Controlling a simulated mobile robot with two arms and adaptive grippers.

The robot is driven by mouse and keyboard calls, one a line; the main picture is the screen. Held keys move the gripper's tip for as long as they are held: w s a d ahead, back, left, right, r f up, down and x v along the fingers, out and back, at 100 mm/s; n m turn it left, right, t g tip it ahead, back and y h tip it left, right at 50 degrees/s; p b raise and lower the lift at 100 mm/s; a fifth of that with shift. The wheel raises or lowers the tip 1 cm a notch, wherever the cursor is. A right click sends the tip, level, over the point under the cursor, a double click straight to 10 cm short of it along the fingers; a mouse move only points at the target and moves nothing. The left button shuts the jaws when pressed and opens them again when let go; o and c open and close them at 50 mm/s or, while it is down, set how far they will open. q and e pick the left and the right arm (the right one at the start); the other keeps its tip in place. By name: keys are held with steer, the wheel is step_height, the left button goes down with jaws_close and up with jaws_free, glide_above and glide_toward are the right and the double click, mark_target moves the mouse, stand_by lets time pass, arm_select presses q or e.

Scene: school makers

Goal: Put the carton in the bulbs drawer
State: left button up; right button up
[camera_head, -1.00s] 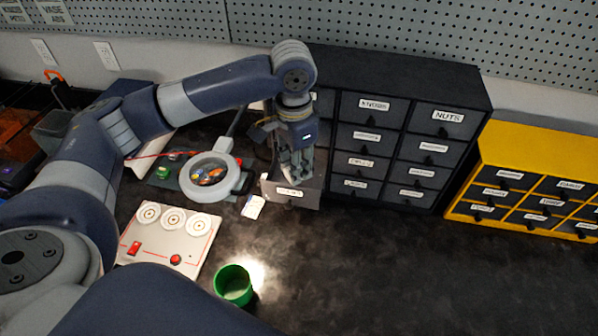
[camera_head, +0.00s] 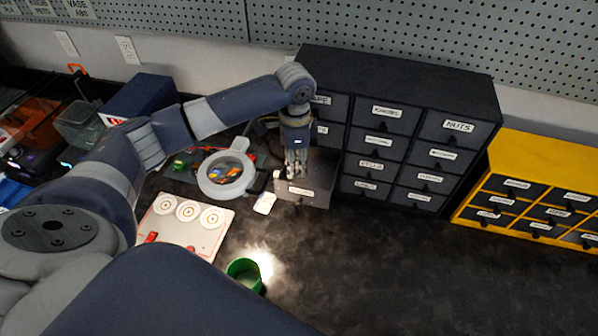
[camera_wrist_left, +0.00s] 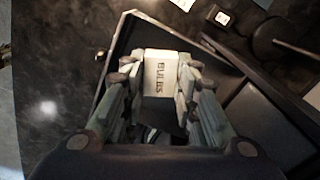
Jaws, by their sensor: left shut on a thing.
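A white carton (camera_wrist_left: 158,75) printed "BULBS" is between the fingers of my left gripper in the left wrist view. My left gripper (camera_head: 296,172) is shut on it and points down over the pulled-out drawer (camera_head: 303,193) in the head view. The drawer also shows in the left wrist view, its pale rim (camera_wrist_left: 112,68) beside the fingers. The carton is within the drawer's outline from above; I cannot tell whether it touches the drawer floor. The drawer's label is too small to read. My right gripper is out of view.
The dark drawer cabinet (camera_head: 400,72) stands behind, with a yellow drawer unit (camera_head: 555,160) to its right. A ring magnifier (camera_head: 226,174), white panel (camera_head: 186,226) and green cup (camera_head: 243,274) stand to the left. The counter at front right is clear.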

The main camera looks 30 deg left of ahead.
mark_target(296, 166)
arm_select(q)
step_height(296, 166, down, 4)
steer(key=shift+f+p, duration=0.1)
steer(key=shift+p, duration=0.4)
steer(key=shift+f, duration=0.45)
steer(key=o, duration=0.5)
steer(key=shift+f, duration=0.1)
steer(key=shift+o, duration=0.2)
step_height(296, 166, up, 11)
steer(key=b, duration=0.3)
steer(key=shift+r, duration=0.7)
steer(key=shift+f, duration=0.15)
